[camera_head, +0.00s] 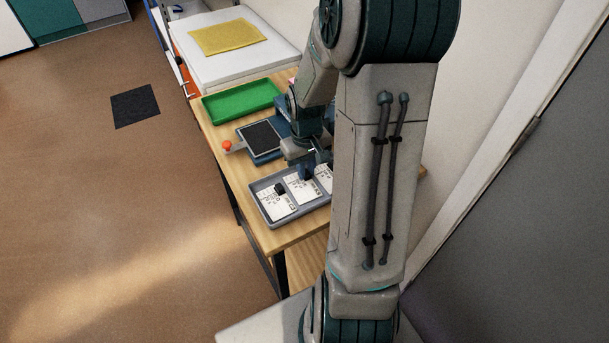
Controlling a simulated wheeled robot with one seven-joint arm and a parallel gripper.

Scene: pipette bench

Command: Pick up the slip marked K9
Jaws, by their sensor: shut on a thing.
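White slips (274,206) lie in a grey divided tray (284,222) on the wooden table. Their print is too small to read, so I cannot tell which one is marked K9. My gripper (307,172) is at the far edge of this tray, above the middle slip (301,190). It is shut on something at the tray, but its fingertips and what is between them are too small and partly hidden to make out. My arm covers the right part of the tray and any slips there.
A green tray (241,101) lies at the table's far end. A white surface with a yellow cloth (228,37) stands beyond. A wall runs close on the right.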

